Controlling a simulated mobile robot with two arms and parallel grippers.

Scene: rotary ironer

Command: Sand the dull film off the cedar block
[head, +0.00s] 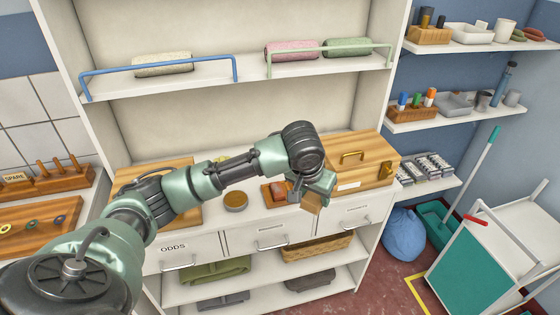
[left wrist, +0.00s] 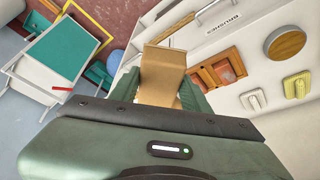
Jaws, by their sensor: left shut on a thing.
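My left gripper (head: 315,190) is shut on a tan piece that looks like folded sandpaper (head: 312,203), held out over the front of the counter. In the left wrist view the tan piece (left wrist: 162,72) stands between the fingers of the left gripper (left wrist: 165,95). A reddish-brown block, seemingly the cedar block (left wrist: 223,70), lies in an orange wooden holder (left wrist: 202,77) on the counter, apart from the tan piece. In the head view the block (head: 278,190) is partly hidden by my gripper. My right gripper is not in view.
A round wooden-topped thing (head: 235,200) stands left of the holder. A wooden box (head: 365,160) with a brass handle stands at the right. Drawers (head: 270,236) sit below the counter. In the wrist view, a pale yellow thing (left wrist: 297,85) and a whitish one (left wrist: 253,100) lie nearby.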

